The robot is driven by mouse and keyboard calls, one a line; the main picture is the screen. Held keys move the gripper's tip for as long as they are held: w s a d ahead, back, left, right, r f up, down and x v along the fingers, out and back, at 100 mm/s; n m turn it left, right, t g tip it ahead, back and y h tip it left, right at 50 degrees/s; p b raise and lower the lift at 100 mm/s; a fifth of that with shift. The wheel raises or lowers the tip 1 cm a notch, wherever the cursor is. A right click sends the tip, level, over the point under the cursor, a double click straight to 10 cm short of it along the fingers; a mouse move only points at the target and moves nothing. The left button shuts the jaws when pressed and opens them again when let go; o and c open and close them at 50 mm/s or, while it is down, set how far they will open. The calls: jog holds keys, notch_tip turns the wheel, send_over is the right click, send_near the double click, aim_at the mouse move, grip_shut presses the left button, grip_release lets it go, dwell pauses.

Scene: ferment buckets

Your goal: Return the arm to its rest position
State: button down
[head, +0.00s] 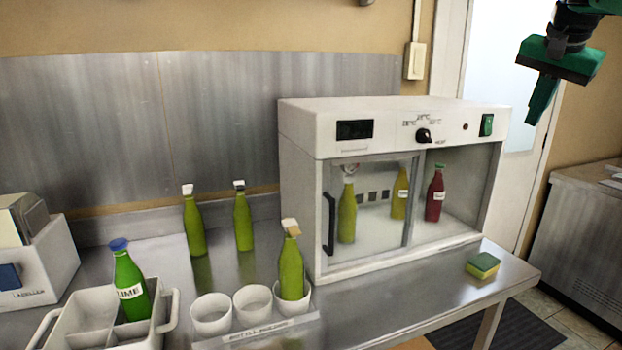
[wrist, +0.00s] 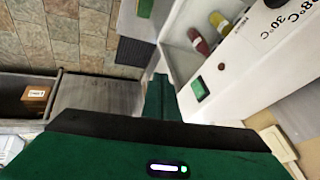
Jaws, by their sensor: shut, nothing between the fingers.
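My gripper (head: 541,98) is at the top right of the head view, in the air to the right of the white incubator cabinet (head: 340,107) and above its top. The green fingers are together with nothing between them. In the wrist view my gripper (wrist: 159,95) points toward the floor side, with the cabinet's front and green switch (wrist: 200,89) to its right. My gripper touches nothing that I can see.
The steel bench (head: 390,312) holds several green bottles, white bottle holders (head: 211,315), a grey caddy (head: 92,338) with a LIME bottle (head: 130,285), and a sponge (head: 482,266). The cabinet holds a red bottle (head: 435,195). A grey unit (head: 580,235) stands at right.

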jog(key=s+a+f+n+g+y, duration=0.1)
jog(key=s+a+f, duration=0.3)
jog(key=s+f, duration=1.3)
jog(key=s+a+f+n+g+y, duration=0.1)
jog(key=s+a+f+n+g, duration=0.3)
jog(key=s+f, duration=1.3)
jog(key=shift+a+f+y, duration=0.2)
jog(key=shift+f+y, duration=0.1)
jog(key=shift+f, duration=0.4)
jog(key=shift+s, duration=0.1)
